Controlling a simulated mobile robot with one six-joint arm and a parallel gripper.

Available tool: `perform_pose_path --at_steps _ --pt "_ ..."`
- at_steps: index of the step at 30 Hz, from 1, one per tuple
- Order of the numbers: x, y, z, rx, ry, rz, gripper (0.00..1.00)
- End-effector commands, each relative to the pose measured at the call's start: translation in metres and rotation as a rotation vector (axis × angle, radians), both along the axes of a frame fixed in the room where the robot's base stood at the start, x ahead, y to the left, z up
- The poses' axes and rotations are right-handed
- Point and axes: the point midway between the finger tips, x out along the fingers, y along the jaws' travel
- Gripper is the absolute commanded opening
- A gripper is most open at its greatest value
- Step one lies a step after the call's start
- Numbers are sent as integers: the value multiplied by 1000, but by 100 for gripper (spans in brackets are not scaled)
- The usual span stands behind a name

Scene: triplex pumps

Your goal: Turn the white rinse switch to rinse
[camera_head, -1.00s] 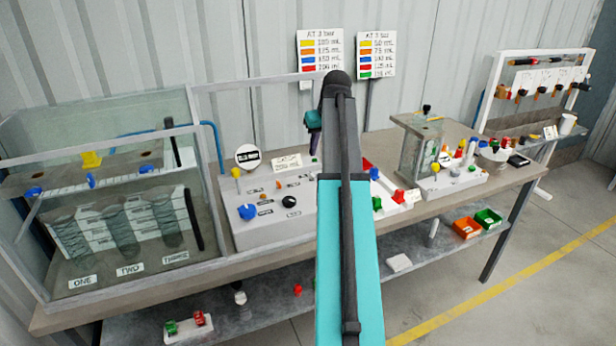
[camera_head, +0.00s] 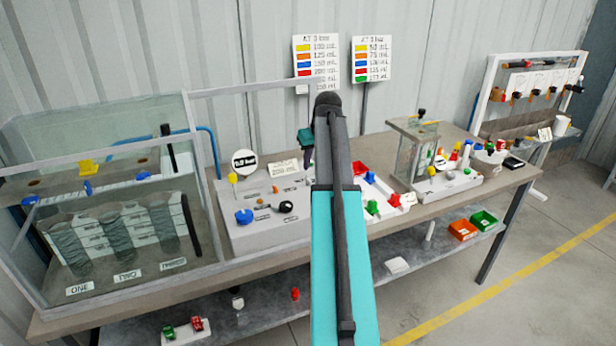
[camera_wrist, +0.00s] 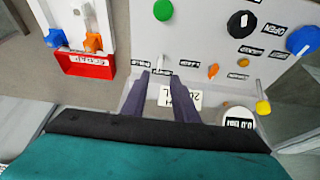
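The white rinse switch (camera_wrist: 161,70) is a small pale lever on the light grey control panel (camera_wrist: 215,25) in the wrist view, between small black-and-white labels too small to read surely. My gripper (camera_wrist: 160,74) has two dark purple fingers, set apart, with their tips close to the switch on either side of it. I cannot tell whether they touch it. In the head view my gripper (camera_head: 307,155) is over the back right of the panel (camera_head: 250,235), and my arm hides the switch.
Near the switch are an orange switch (camera_wrist: 213,71), green knob (camera_wrist: 163,10), black knob (camera_wrist: 241,24), blue knob (camera_wrist: 303,40) and yellow knob (camera_wrist: 263,107). A round gauge (camera_wrist: 238,118) and a white sign (camera_wrist: 181,98) stand close to my fingers. A red tray (camera_wrist: 85,65) lies beside the panel.

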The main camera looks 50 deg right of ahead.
Motion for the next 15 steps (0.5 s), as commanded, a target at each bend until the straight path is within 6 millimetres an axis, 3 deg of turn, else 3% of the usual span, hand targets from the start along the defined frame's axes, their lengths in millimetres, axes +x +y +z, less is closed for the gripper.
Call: perform_pose_path --at_steps 15 --pt "21 -8 -52 1 2 1 27"
